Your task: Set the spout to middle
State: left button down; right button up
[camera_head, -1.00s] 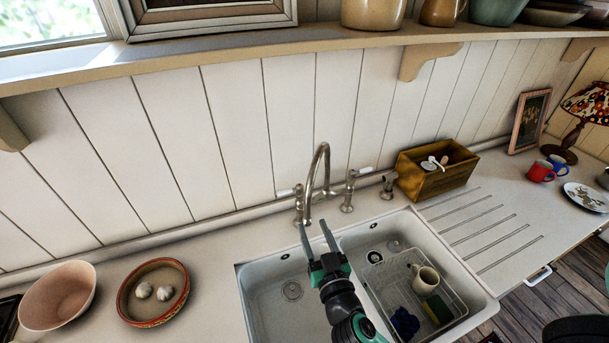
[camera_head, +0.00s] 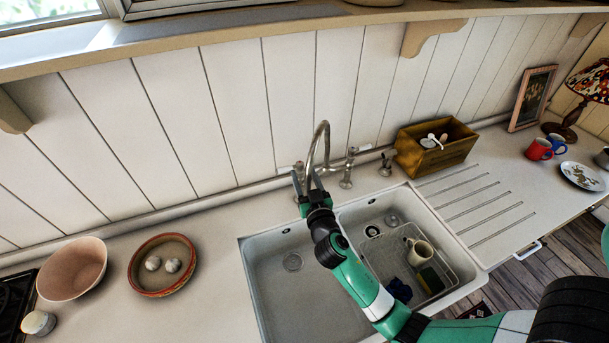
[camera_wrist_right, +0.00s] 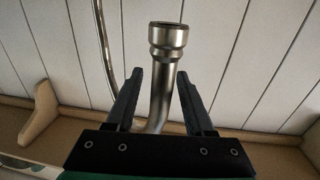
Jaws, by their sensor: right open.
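The metal spout (camera_head: 323,126) is a tall curved pipe standing behind the double sink (camera_head: 246,262). Its arch rises above my right gripper (camera_head: 306,178), which reaches the tap from the front. The right gripper is open, its two fingers pointing at the pipe. In the right wrist view, the spout's pipe and collar (camera_wrist_right: 167,42) show between the spread fingers (camera_wrist_right: 160,98), with a visible gap on each side. The exact spot of the spout's outlet over the basins is partly hidden by my gripper in the head view. My left gripper is not in view.
Tap handles (camera_head: 347,172) stand close to the right of the spout. A wooden box (camera_head: 425,160) sits further right. A wire rack (camera_head: 378,262) with a mug (camera_head: 419,251) lies in the right basin. The left basin is empty. A bowl with garlic (camera_head: 135,272) stands left on the counter.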

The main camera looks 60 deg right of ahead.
grip_shut()
dwell(1.4)
